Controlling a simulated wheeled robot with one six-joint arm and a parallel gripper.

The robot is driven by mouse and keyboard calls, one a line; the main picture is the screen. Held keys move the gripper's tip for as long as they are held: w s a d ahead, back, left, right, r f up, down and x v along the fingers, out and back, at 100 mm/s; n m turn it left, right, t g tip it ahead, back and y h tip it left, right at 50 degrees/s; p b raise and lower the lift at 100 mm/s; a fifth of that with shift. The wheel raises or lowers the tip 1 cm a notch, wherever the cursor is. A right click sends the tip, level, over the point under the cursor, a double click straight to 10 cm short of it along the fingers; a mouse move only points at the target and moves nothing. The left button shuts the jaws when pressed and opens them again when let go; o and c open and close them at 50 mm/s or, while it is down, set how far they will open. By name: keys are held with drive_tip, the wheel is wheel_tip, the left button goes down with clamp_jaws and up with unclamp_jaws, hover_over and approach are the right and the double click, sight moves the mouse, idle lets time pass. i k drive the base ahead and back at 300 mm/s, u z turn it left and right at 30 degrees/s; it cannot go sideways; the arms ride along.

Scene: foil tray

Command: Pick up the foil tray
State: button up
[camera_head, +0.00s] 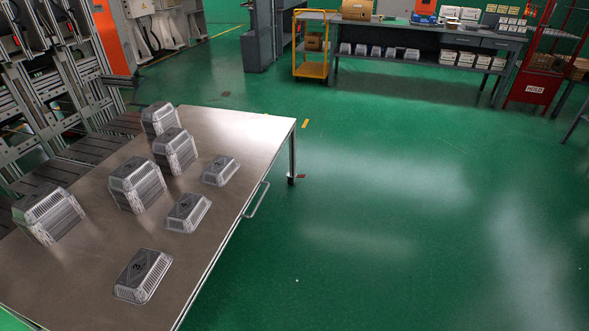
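Several foil trays lie upside down on a metal-topped table (225,140) at the left in the head view. A single foil tray (143,276) lies nearest, close to the table's right edge. A second single tray (187,213) and a third (220,171) lie farther back in the same row. To their left stand stacks of nested trays: a front-left stack (48,214), a middle stack (137,185), one behind it (175,151) and a far one (161,118). All are apart from each other. My gripper is not in view.
A handle (257,199) sticks out from the table's right side. Green floor (390,220) is clear to the right. Racks and machinery stand at the left. A yellow cart (312,45), a workbench (430,45) and a red rack (540,75) stand at the back.

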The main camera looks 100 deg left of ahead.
sight(222, 168)
drive_tip(key=i, duration=0.2)
drive_tip(key=u, duration=3.4)
drive_tip(key=i, duration=1.9)
drive_tip(key=u, duration=0.7)
drive_tip(key=i, duration=1.1)
drive_tip(key=u, duration=0.05)
